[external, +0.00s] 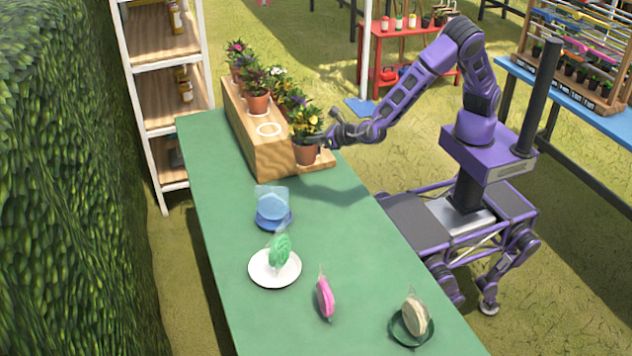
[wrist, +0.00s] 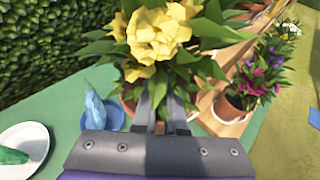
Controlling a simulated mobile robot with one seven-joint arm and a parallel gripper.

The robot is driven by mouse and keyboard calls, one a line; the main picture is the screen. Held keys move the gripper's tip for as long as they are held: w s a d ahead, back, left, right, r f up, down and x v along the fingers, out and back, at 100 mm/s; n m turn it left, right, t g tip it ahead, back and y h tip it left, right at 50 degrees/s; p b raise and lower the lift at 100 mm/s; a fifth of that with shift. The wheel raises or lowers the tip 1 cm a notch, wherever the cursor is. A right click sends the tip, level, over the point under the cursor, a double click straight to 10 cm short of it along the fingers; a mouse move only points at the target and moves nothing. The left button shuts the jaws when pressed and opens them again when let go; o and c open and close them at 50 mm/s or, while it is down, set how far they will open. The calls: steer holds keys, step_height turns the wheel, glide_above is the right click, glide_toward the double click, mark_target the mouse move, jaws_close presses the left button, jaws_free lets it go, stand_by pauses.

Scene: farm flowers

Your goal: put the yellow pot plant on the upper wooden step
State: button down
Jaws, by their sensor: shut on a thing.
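The yellow pot plant (external: 306,122) has yellow flowers, green leaves and a terracotta pot. My gripper (external: 322,142) is shut on its pot, at the near end of the wooden steps. I cannot tell whether the pot touches the lower step (external: 322,163) or hangs just above it. The upper wooden step (external: 257,148) is just left of the pot, with a white ring (external: 268,129) on a bare part of its top. In the wrist view the yellow flowers (wrist: 158,35) rise beyond my gripper (wrist: 160,105), and leaves and fingers hide most of the pot.
Other potted plants (external: 257,92) stand along the steps, farther back; one with pink flowers (wrist: 245,95) shows in the wrist view. On the green table (external: 215,175) are a blue dish (external: 273,220), a white plate (external: 262,272), a pink bagged item (external: 325,298) and a green dish (external: 400,333).

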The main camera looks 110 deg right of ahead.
steer(key=w+d+r+m+g+h+p, duration=0.1)
steer(key=w+d+r, duration=0.15)
steer(key=d, duration=0.45)
steer(key=w+d+r+m+p, duration=0.1)
steer(key=d+r, duration=0.3)
steer(key=d, duration=0.3)
steer(key=w+d+r+g+h+p, duration=0.1)
steer(key=w+d+r, duration=0.1)
steer(key=d+r, duration=0.35)
steer(key=shift+m, duration=0.3)
steer(key=f, duration=0.3)
steer(key=d+f, duration=0.1)
steer(key=f, duration=0.3)
steer(key=d+f, duration=0.1)
steer(key=f, duration=0.3)
steer(key=shift+w+f, duration=0.1)
steer(key=shift+f, duration=0.05)
steer(key=shift+a+f, duration=0.1)
steer(key=shift+f, duration=0.05)
steer(key=c, duration=1)
jaws_free()
steer(key=shift+a+r, duration=0.2)
steer(key=v, duration=1.1)
steer(key=shift+s+a+r, duration=0.15)
steer(key=shift+s+a, duration=0.1)
steer(key=shift+s, duration=0.05)
